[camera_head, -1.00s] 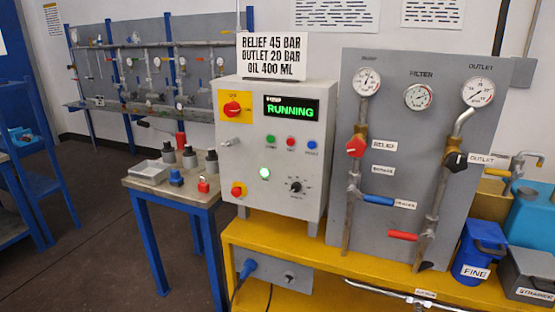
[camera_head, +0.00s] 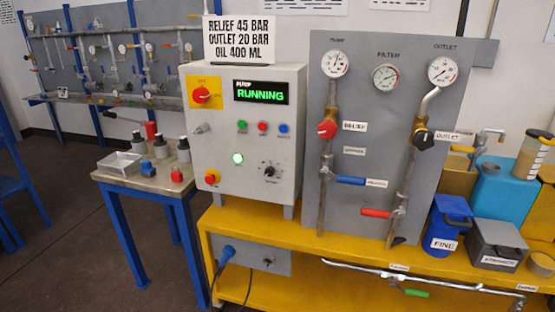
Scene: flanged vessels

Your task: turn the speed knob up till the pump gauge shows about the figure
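The speed knob (camera_head: 269,171) is a small black dial with a ring of marks, low on the right of the grey control box (camera_head: 215,125). The box display (camera_head: 262,92) reads RUNNING in green, and a green lamp (camera_head: 238,158) is lit. The pump gauge (camera_head: 335,63) is a white dial at the top left of the grey panel; its reading is too small to tell. A sign (camera_head: 239,40) on the box reads RELIEF 45 BAR, OUTLET 20 BAR, OIL 400 ML. Neither of my grippers shows.
The panel also holds filter (camera_head: 386,77) and outlet (camera_head: 442,71) gauges, a red relief knob (camera_head: 327,129) and a black outlet knob (camera_head: 424,140). The yellow bench (camera_head: 300,248) carries a blue FINE bin (camera_head: 447,222) and a grey strainer box (camera_head: 496,245). A small table (camera_head: 150,182) stands left.

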